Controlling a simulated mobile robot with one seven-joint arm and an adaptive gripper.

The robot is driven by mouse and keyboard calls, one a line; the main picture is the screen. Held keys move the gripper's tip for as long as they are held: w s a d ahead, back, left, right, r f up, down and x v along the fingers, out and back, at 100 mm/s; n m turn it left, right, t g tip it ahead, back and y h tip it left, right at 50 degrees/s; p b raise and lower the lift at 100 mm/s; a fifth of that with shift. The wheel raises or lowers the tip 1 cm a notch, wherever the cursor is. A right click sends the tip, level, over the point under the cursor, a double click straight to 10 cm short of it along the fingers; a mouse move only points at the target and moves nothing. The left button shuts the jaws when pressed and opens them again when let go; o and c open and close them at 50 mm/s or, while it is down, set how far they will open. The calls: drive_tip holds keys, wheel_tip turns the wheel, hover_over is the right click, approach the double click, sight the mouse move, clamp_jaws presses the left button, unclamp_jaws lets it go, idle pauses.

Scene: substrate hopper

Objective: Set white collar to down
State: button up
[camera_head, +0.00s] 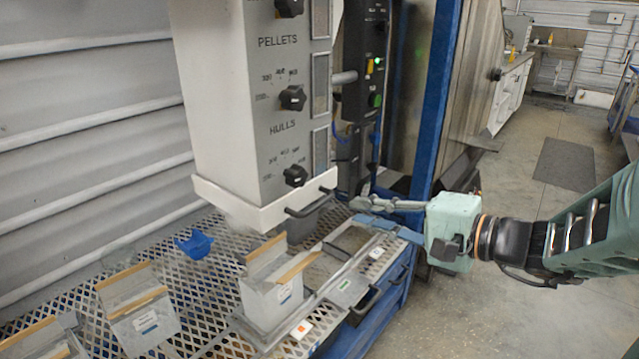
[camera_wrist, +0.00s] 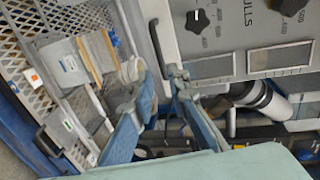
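The white collar (camera_head: 240,210) is a pale band around the bottom of the tall white hopper column (camera_head: 225,90). A black bar handle (camera_head: 311,203) juts from its right side. My gripper (camera_head: 358,200) is just right of the handle, at about its height, with a small gap in the head view. In the wrist view my gripper (camera_wrist: 156,75) has its two fingers apart, with the dark handle (camera_wrist: 155,45) just ahead of the space between the tips. The collar shows there as a pale strip (camera_wrist: 166,35). I cannot tell whether a finger touches the handle.
A mesh table (camera_head: 205,270) lies below, holding an open grey box (camera_head: 270,300), a similar box (camera_head: 140,320) and a blue scoop (camera_head: 195,244). Black knobs (camera_head: 292,98) sit on the column face. A blue post (camera_head: 437,90) stands behind my gripper.

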sight(323, 204)
drive_tip(key=b+x, duration=0.1)
drive_tip(key=x, duration=0.9)
drive_tip(key=shift+w+a, duration=0.15)
drive_tip(key=shift+a, duration=0.1)
drive_tip(key=shift+c, duration=0.6)
clamp_jaws()
